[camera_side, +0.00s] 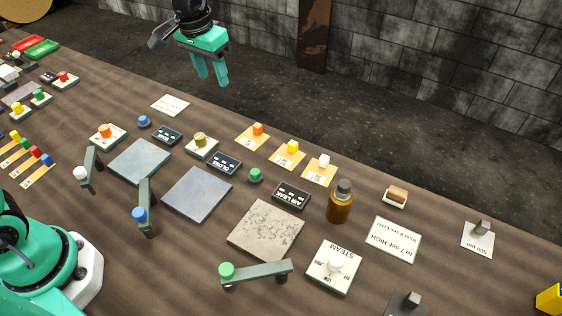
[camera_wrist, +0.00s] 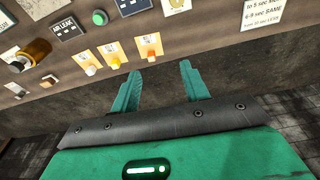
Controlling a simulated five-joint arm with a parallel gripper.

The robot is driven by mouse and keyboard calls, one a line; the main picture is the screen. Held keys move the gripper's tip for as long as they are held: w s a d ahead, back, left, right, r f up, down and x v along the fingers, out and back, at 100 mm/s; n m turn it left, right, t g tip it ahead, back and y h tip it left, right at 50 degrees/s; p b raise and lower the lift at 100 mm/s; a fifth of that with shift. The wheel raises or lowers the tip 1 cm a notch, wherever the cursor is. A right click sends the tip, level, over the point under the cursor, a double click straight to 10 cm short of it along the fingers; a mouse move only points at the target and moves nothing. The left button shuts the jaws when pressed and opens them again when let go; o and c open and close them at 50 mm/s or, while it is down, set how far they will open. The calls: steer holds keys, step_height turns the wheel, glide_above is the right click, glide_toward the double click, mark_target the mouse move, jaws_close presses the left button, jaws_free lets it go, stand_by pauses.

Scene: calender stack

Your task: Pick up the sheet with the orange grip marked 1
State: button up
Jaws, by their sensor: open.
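The sheet with the orange grip is a small tan card (camera_side: 247,140) at the table's far edge, left of two similar cards in the side view. Its orange grip (camera_side: 258,129) stands up on it. The wrist view shows the same card (camera_wrist: 148,41) and grip (camera_wrist: 151,57) just beyond my fingertips; I cannot read a 1. My gripper (camera_side: 211,80) is teal, open and empty. It hangs above and beyond the far edge, apart from the card. In the wrist view my fingers (camera_wrist: 162,67) are spread with a gap between them.
A yellow-gripped card (camera_side: 292,147) and a white-gripped card (camera_side: 324,161) lie close to the right. A round brass-topped block (camera_side: 200,140), a green button (camera_side: 255,174) and a brown bottle (camera_side: 341,203) stand nearby. Clear table lies between the card and the white label (camera_side: 170,104).

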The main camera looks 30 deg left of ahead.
steer(key=g, duration=0.2)
glide_above(255, 127)
step_height(255, 127, down, 12)
steer(key=shift+w+f, duration=0.1)
steer(key=shift+w, duration=0.05)
steer(key=shift+a+f, duration=0.1)
steer(key=shift+f, duration=1.2)
steer(key=shift+f, duration=0.1)
steer(key=shift+f, duration=2.45)
steer(key=shift+c, duration=0.4)
jaws_close()
